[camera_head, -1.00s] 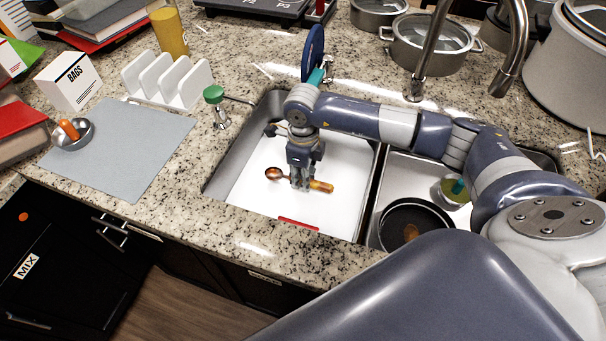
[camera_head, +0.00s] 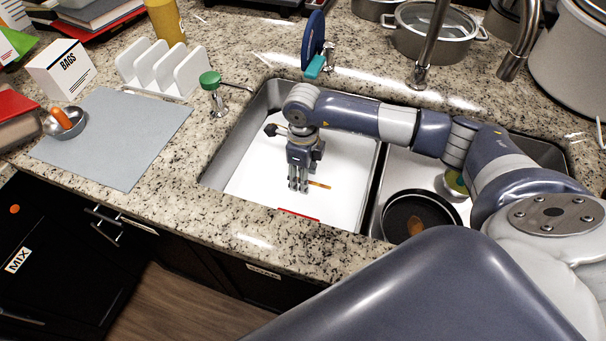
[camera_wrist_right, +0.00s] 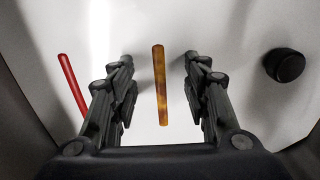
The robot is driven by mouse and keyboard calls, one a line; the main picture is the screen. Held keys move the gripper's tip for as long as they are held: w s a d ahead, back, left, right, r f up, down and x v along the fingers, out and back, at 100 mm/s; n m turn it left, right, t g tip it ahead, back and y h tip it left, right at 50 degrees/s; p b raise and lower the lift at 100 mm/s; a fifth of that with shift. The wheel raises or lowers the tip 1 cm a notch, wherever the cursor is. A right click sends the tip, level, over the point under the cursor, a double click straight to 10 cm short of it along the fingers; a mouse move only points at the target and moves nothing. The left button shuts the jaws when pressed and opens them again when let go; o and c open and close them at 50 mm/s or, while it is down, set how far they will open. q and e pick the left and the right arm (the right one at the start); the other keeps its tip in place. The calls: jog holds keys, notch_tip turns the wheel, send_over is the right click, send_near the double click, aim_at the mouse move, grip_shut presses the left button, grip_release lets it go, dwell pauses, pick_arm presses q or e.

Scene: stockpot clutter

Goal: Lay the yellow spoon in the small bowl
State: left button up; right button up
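A thin amber piece with brown mottling, perhaps the yellow spoon, lies in the white-floored left sink basin (camera_head: 258,180). Its end (camera_head: 320,184) shows right of my right gripper (camera_head: 298,187) in the head view. In the right wrist view the whole stick-like piece (camera_wrist_right: 161,85) shows between the fingers (camera_wrist_right: 160,88), which are apart, with gaps on both sides. No spoon head shows in either view. The small metal bowl (camera_head: 80,118) sits on the grey mat at left, with an orange object (camera_head: 62,118) in it. My left gripper is out of view.
A red strip (camera_head: 298,214) lies along the basin's front; it also shows in the wrist view (camera_wrist_right: 72,85). A black pan (camera_head: 388,222) sits in the right basin. A green-topped dispenser (camera_head: 209,80), a white rack (camera_head: 140,68) and the faucet (camera_head: 430,50) stand around. The mat's middle (camera_head: 125,135) is clear.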

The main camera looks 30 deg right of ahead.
notch_tip(320, 180, up, 12)
dwell(0.6)
jog(key=shift+r, duration=0.1)
dwell(0.5)
